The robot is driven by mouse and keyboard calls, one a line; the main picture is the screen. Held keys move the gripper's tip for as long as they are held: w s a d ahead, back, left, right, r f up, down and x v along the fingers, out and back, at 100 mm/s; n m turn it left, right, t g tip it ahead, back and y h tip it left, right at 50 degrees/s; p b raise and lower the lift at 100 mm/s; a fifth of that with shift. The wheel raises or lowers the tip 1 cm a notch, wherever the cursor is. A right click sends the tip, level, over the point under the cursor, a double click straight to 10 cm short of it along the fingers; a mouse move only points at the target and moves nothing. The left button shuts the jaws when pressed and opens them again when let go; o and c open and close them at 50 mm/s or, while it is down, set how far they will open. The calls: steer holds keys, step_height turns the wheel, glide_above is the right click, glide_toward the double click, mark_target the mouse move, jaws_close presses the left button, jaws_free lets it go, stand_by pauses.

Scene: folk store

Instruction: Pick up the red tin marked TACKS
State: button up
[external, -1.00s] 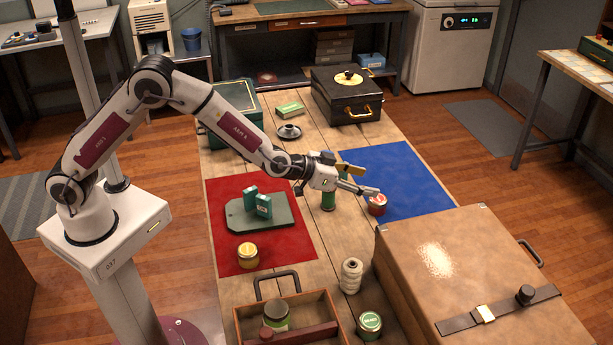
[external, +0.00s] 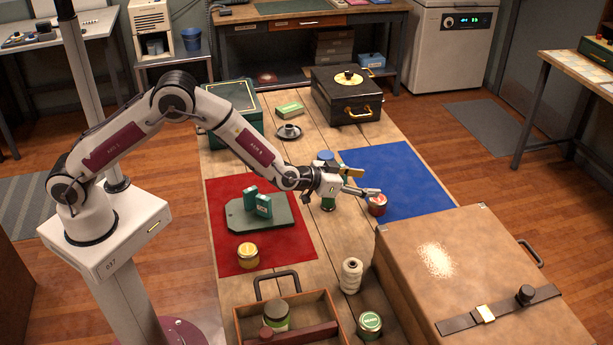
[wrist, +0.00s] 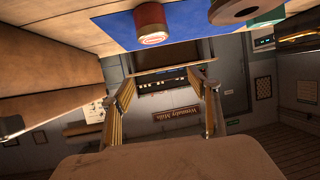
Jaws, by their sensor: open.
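The red tin (external: 377,205) stands upright near the left edge of the blue mat (external: 410,165). Its lettering is too small to read in the external view. In the wrist view a red tin with a pale label (wrist: 151,22) shows at the top, beyond the fingers and off their line. My gripper (external: 362,181) is open and empty, with its fingers reaching out sideways above and just behind the tin. In the wrist view my gripper (wrist: 168,86) has its two fingers spread, with nothing between them.
A green tin (external: 328,203) stands under my wrist. The large brown case (external: 450,250) is near the blue mat's front. A white spool (external: 351,275), a wooden tray (external: 322,300) and another tin (external: 369,325) stand in front. The red mat (external: 225,195) lies left.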

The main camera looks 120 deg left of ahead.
mark_target(377, 199)
steer(key=shift+f, duration=2.35)
steer(key=shift+f, duration=0.5)
steer(key=shift+w+a+f, duration=0.1)
steer(key=shift+f, duration=0.1)
steer(key=shift+x, duration=2.3)
steer(key=c, duration=1.4)
